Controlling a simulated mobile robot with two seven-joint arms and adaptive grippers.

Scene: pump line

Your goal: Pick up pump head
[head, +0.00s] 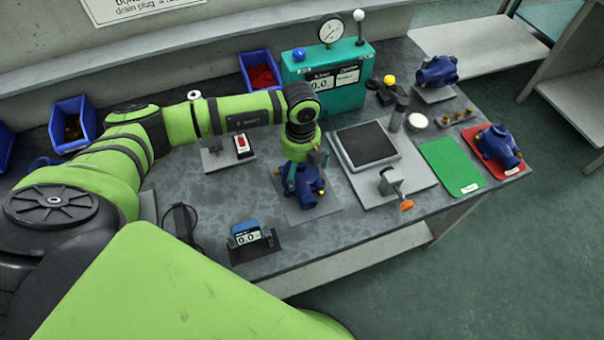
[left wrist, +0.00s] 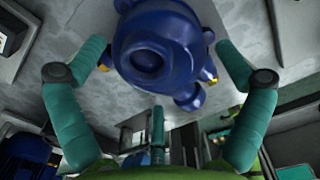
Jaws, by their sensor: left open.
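A blue pump head (head: 306,190) with small brass fittings sits on a grey plate on the bench, below my left gripper (head: 304,172). In the left wrist view the pump head (left wrist: 160,52) fills the upper middle, its round dark opening facing the camera. The teal fingers of my left gripper (left wrist: 162,62) are spread wide on either side of it, with gaps at both sides. The gripper is open and holds nothing. In the head view the gripper hides part of the pump head's top. My right gripper is not in view.
Another blue pump head (head: 437,72) stands at the back right, and one lies on a red mat (head: 511,170). A green mat (head: 452,166), a clamp with an orange handle (head: 391,184), a blue meter (head: 246,235) and a teal gauge box (head: 328,93) stand around.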

